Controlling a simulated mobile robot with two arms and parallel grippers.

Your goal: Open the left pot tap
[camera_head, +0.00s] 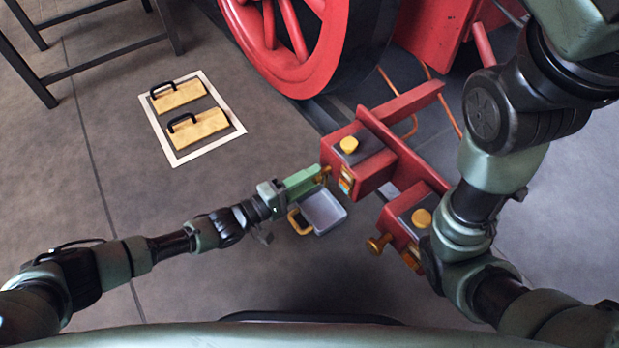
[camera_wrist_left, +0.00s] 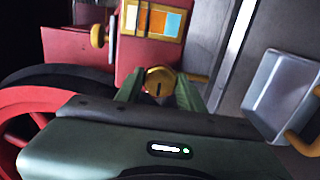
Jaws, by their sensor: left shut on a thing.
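The left pot is a red box (camera_head: 352,170) with a grey lid and a yellow knob, fixed to a red beam. Its brass tap (camera_head: 322,175) sticks out from the side facing my left arm. My left gripper (camera_head: 316,176) is shut on this tap. In the left wrist view the round brass tap head (camera_wrist_left: 159,81) sits between my two green fingers (camera_wrist_left: 160,92). A slot shows on its face; I cannot tell whether the tap is turned. My right arm shows at the right, but its gripper is out of sight.
A grey tray (camera_head: 324,211) with a yellow handle lies below my left gripper. The second red pot (camera_head: 408,218) with a brass tap (camera_head: 378,243) is to the right. Red wheel (camera_head: 292,45) stands behind. Two wooden floats (camera_head: 198,130) lie on a white-framed floor patch.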

